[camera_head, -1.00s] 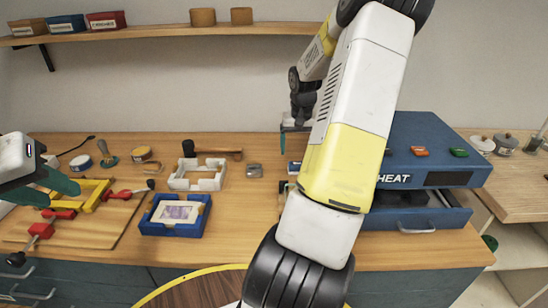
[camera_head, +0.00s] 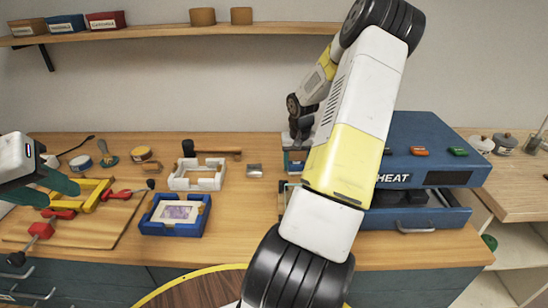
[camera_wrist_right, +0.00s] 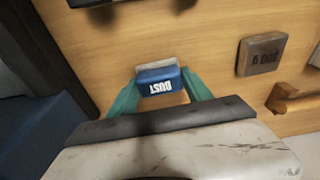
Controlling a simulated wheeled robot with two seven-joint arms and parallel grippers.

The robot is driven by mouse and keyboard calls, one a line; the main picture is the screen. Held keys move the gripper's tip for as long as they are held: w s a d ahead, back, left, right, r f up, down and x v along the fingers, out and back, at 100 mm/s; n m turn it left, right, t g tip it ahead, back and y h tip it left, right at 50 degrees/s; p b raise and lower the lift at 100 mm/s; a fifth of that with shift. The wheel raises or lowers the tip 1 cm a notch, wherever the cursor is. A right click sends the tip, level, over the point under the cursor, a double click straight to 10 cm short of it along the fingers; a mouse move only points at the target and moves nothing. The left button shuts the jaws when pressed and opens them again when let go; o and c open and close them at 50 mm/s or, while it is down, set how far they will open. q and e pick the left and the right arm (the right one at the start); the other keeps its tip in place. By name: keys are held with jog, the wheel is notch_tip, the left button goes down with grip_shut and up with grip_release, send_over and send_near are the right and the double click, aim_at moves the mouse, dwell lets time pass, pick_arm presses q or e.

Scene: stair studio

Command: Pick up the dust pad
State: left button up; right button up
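The dust pad (camera_wrist_right: 158,80) is a small blue block with white DUST lettering and a pale grey edge. In the right wrist view it lies on the wooden bench between the teal fingers of my right gripper (camera_wrist_right: 160,76). The fingertips are close beside its two ends; no firm squeeze is visible. In the head view my right gripper (camera_head: 296,150) is low over the bench, left of the blue heater, partly hidden by my arm. My left gripper (camera_head: 48,188) is open and empty at the far left, over the bench.
The blue HEAT box (camera_head: 425,150) with an open drawer stands right of my right arm. A white frame (camera_head: 198,174), a blue tray (camera_head: 150,227) and a mallet (camera_head: 215,150) lie left. A shelf (camera_head: 150,33) runs above.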

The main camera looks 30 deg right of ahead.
aim_at(297, 163)
jog(key=c, duration=0.8)
jog(key=shift+o, duration=0.2)
jog(key=shift+r, duration=0.1)
notch_tip(297, 163, up, 10)
jog(key=shift+f, duration=0.1)
jog(key=o, duration=0.6)
jog(key=c, duration=0.4)
